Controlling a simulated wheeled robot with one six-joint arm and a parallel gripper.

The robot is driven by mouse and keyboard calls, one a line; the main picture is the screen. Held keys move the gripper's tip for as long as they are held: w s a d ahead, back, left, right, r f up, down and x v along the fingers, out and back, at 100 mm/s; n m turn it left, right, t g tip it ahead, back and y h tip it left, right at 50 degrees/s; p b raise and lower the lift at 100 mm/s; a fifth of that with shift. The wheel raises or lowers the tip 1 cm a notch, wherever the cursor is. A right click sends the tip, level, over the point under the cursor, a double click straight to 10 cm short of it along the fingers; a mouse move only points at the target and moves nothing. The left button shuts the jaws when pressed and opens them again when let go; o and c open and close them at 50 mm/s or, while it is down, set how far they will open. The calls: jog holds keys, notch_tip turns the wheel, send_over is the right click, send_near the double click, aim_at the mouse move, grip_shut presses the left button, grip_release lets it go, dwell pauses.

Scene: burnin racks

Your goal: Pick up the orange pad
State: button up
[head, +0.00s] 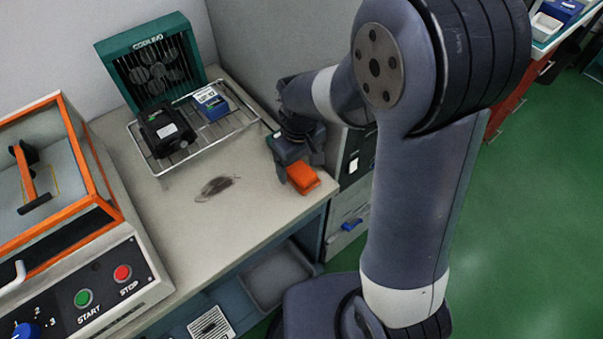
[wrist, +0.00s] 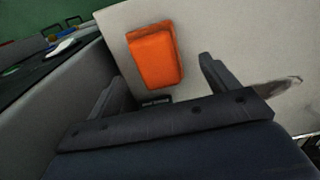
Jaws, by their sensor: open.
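The orange pad (head: 303,177) lies on the grey worktop near its right front edge in the head view. It also shows in the wrist view (wrist: 155,57), just beyond the fingers and between their lines. My gripper (head: 296,162) is right behind and over the pad in the head view, pointing down. In the wrist view the two fingers of my gripper (wrist: 160,84) are spread wide, with nothing between them. I cannot tell the exact height of the fingertips over the worktop.
A wire rack (head: 232,130) holds a black device (head: 166,129) and a blue box (head: 211,103), in front of a green cooling fan (head: 152,62). An orange-framed machine (head: 75,225) stands at left. A dark smudge (head: 216,187) marks the worktop. A grey cabinet (head: 349,188) stands at right.

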aim_at(301, 171)
jog(key=shift+d+f, duration=0.2)
jog(key=shift+f, duration=1.65)
jog(key=shift+c, duration=0.5)
jog(key=c, duration=1)
jog(key=shift+o, duration=0.2)
notch_tip(301, 171, up, 10)
jog(key=shift+r, duration=0.1)
jog(key=o, duration=0.4)
jog(key=c, duration=0.3)
jog(key=shift+s, duration=0.1)
